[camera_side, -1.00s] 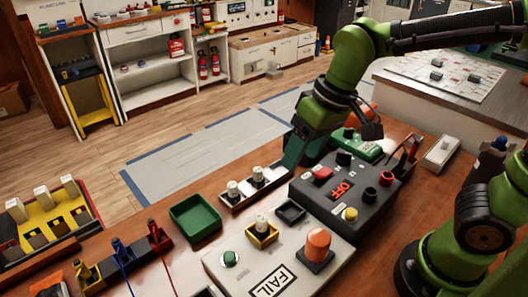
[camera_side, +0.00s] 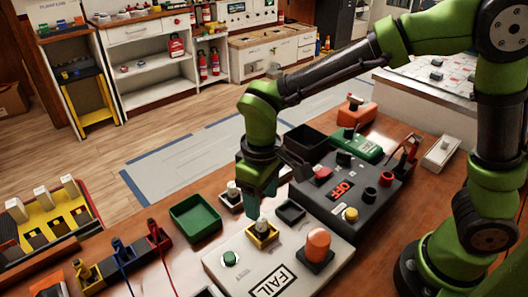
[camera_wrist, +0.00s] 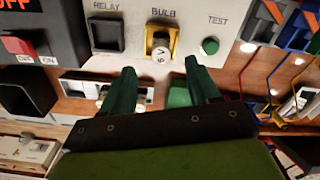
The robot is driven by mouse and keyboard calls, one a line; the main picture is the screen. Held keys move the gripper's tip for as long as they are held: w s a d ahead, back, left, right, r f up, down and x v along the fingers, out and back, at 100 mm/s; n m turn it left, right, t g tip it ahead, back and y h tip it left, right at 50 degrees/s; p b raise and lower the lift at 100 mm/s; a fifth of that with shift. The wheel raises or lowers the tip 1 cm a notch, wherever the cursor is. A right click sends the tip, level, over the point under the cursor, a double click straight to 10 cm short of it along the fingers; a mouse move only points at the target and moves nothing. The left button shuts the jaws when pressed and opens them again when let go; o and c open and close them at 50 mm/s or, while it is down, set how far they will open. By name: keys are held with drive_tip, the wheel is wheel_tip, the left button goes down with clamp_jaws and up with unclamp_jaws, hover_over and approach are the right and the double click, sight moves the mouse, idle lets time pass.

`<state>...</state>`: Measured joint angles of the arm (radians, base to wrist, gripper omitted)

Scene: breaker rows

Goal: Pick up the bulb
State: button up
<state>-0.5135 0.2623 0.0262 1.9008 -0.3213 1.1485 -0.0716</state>
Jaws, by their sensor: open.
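A bulb (camera_side: 262,224) with a pale top stands upright in a yellow socket (camera_side: 262,238) on the light FAIL panel (camera_side: 232,275). In the wrist view, the bulb (camera_wrist: 161,56) shows its marked white end in the yellow socket, under the word BULB. My gripper (camera_side: 258,190) points down above and just behind this socket in the side view. Its green fingers (camera_wrist: 159,68) are apart with nothing held; the bulb appears between and beyond their tips in the wrist view. Other bulbs sit in a rack (camera_side: 232,205), partly hidden behind my gripper.
A green tray (camera_side: 195,218) lies left of the rack. An empty dark relay socket (camera_side: 290,211) and an orange knob (camera_side: 318,243) are right of the bulb. A dark OFF box (camera_side: 335,205) stands farther right. A green button (camera_side: 230,259) is at the panel's left.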

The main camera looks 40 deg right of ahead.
sight(262, 226)
drive_tip(key=shift+a+f, duration=0.1)
drive_tip(key=shift+f, duration=3.3)
clamp_jaws()
